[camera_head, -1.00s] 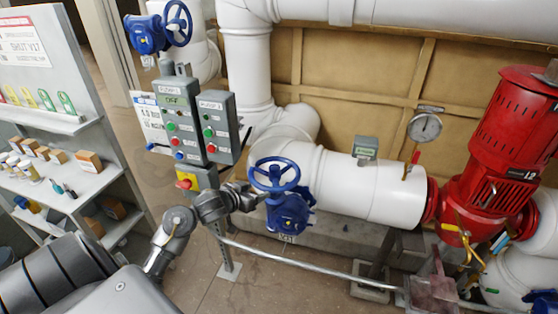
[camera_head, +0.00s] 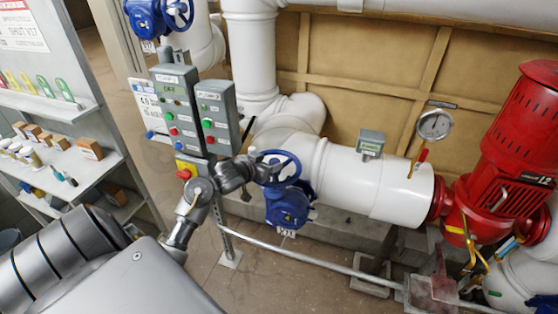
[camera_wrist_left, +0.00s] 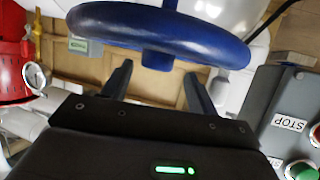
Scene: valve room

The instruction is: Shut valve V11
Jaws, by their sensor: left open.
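A blue valve (camera_head: 288,205) with a blue handwheel (camera_head: 281,166) sits in front of the white pipe. A small tag (camera_head: 286,233) hangs below it, too small to read surely. My left gripper (camera_head: 258,161) is at the left side of the handwheel, partly overlapping it. In the left wrist view the handwheel (camera_wrist_left: 160,28) crosses the top, close and large. My left gripper (camera_wrist_left: 158,72) is open there, its two fingers pointing towards the rim with nothing clearly between them. I cannot tell whether they touch it. My right gripper is not in view.
A control box with buttons (camera_head: 178,110) stands on a post just left of the valve, close to my left arm. Another blue valve (camera_head: 158,16) is at the upper left. A red pump (camera_head: 515,150) stands at right, a shelf (camera_head: 75,165) at left.

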